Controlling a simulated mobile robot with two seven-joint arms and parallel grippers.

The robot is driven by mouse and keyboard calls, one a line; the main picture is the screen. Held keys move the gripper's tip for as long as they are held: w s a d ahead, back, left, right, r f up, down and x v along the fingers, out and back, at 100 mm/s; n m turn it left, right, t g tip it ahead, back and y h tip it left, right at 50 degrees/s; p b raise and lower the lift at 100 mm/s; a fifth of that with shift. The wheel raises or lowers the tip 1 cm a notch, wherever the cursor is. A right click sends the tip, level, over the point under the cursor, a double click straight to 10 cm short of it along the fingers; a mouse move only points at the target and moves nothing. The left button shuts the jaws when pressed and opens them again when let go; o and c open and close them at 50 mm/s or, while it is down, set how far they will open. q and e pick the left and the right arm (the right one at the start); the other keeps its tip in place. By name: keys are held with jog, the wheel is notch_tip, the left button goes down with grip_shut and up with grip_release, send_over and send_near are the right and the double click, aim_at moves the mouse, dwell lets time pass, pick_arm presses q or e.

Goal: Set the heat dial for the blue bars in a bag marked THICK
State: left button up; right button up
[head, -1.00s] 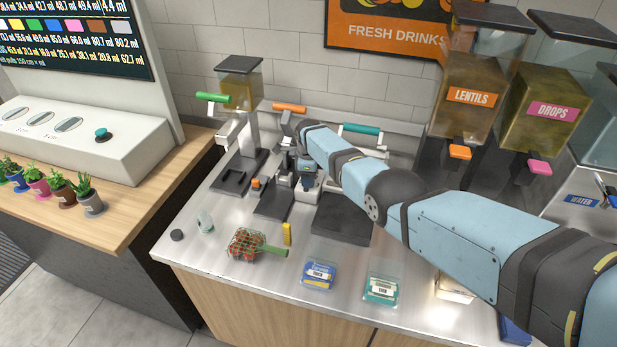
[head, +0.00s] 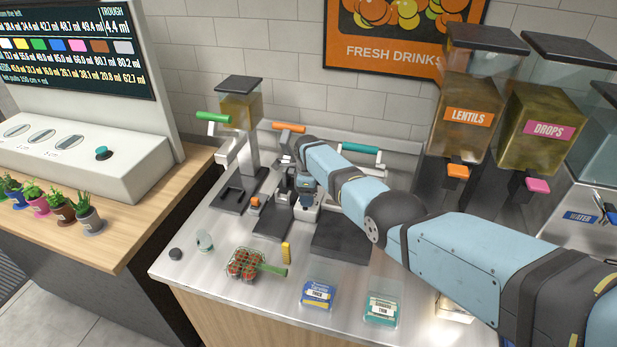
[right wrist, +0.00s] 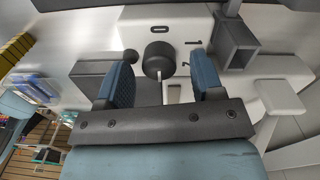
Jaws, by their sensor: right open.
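A clear bag of blue bars (head: 318,294) lies on the counter's front part; its white label appears to read THICK. My right gripper (head: 306,197) points down at the orange-handled machine (head: 288,128) at the back of the counter. In the right wrist view my gripper (right wrist: 162,82) is open, with its two blue-padded fingers apart. A round black knob (right wrist: 158,60), apparently the heat dial, lies in the gap between them, slightly beyond the tips. I cannot tell whether the fingers touch it. My left gripper is out of view.
A teal bag (head: 381,309) lies right of the blue one. A red-filled green basket (head: 245,264), a yellow block (head: 286,252) and a black puck (head: 175,254) sit at the front left. Green-handled (head: 213,117) and teal-handled (head: 361,148) levers flank the machine. Dispensers (head: 470,115) stand right.

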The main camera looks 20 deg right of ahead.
notch_tip(320, 180, up, 6)
jog(key=shift+f+p, duration=0.1)
jog(key=shift+p, duration=0.45)
notch_tip(320, 180, up, 7)
jog(key=shift+d+b, duration=0.15)
jog(key=shift+b, duration=0.15)
jog(key=shift+w, duration=0.1)
